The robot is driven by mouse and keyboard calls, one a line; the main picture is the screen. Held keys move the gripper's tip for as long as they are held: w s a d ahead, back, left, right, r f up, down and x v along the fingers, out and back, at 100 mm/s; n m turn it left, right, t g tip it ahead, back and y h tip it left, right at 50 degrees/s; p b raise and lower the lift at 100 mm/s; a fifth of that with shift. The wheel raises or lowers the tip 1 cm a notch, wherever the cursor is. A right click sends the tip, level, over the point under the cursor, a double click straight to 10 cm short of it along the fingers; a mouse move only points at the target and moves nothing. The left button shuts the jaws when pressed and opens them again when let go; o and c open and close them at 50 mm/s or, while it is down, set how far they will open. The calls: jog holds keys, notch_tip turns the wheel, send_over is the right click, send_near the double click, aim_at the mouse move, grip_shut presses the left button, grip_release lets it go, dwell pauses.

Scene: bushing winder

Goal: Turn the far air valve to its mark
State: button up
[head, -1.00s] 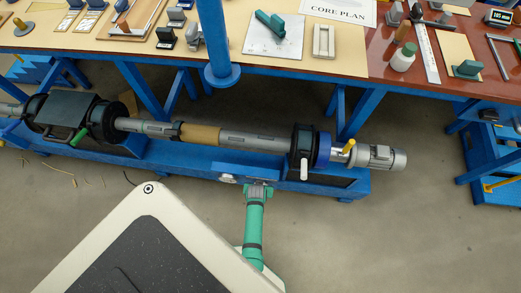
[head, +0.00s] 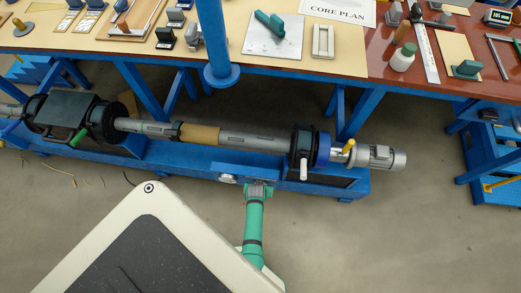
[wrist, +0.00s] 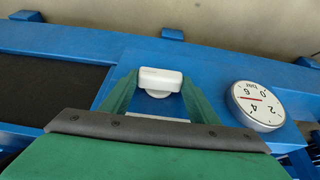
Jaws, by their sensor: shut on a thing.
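The air valve's white knob (wrist: 159,80) shows in the wrist view, on the blue frame of the winder. My gripper (wrist: 158,92) is shut on it, with a green finger on each side. A pale plate lies partly hidden below the knob, and I cannot make out a mark. A round white gauge (wrist: 257,106) marked in bar stands to the right of the knob, with a short red needle. In the head view my gripper (head: 258,188) reaches the front of the blue winder base (head: 200,172); the knob there is hidden.
The winder's shaft (head: 255,142) runs above the base, with a black and blue chuck (head: 310,150) and white handle on the right. A green-handled lever (head: 78,137) is at left. A work table (head: 290,62) stands behind.

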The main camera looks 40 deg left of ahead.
jog(key=t+h, duration=0.1)
jog(key=a+n+t+h, duration=0.1)
jog(key=h, duration=0.1)
jog(key=shift+s+f+h, duration=0.1)
jog(key=shift+h, duration=0.2)
jog(key=shift+s+a+t+h, duration=0.1)
jog(key=shift+a+t+h, duration=0.1)
jog(key=shift+t+h, duration=0.9)
jog(key=shift+f+n, duration=0.1)
jog(key=shift+n, duration=0.2)
jog(key=shift+s+f+t+h, duration=0.1)
jog(key=shift+t+h, duration=0.2)
jog(key=shift+h, duration=0.2)
jog(key=o, duration=1)
jog(key=shift+o, duration=0.2)
jog(key=shift+s, duration=0.15)
jog(key=shift+s, duration=0.1)
